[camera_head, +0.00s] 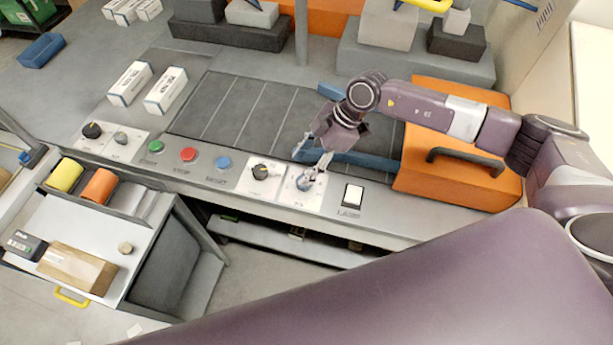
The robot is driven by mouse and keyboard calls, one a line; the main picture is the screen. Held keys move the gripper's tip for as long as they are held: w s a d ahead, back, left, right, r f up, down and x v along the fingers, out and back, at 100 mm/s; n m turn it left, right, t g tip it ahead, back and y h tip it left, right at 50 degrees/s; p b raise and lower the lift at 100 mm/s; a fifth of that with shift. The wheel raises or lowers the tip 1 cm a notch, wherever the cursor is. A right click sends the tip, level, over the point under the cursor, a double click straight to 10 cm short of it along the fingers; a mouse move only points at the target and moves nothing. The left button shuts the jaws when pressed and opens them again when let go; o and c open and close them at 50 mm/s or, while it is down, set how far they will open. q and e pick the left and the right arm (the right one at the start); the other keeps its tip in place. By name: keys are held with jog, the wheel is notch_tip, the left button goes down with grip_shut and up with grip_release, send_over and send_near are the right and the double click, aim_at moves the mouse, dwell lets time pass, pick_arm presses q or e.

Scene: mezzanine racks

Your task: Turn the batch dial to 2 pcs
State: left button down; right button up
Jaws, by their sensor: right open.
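My right gripper (309,165) reaches in from the right, with its fingers apart and pointing down over the control panel. Its fingertips are at or just above a grey dial (306,184) on a white plate; I cannot tell whether they touch it. A black dial (260,172) on another white plate is just left of it. A black dial (92,130) and a small grey knob (120,138) sit at the panel's left end. The dial labels are too small to read, so I cannot tell which is the batch dial or its setting. My left gripper is not in view.
Green (155,147), red (188,154) and blue (223,162) buttons and a white rocker switch (352,195) share the panel. An orange case (455,178) stands right of the gripper. Two white boxes (130,83) lie behind the panel's left part.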

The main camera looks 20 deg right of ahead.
jog(key=shift+m+h, duration=0.3)
jog(key=shift+h, duration=0.4)
jog(key=f, duration=0.2)
jog(key=f+p, duration=0.1)
jog(key=f, duration=0.1)
jog(key=d+f+p, duration=0.1)
jog(key=f, duration=0.1)
jog(key=shift+w+f, duration=0.2)
jog(key=shift+f, duration=0.1)
jog(key=shift+a+f, duration=0.25)
jog(key=shift+f, duration=0.4)
jog(key=shift+c, duration=0.7)
jog(key=shift+w, duration=0.1)
jog(key=c, duration=1)
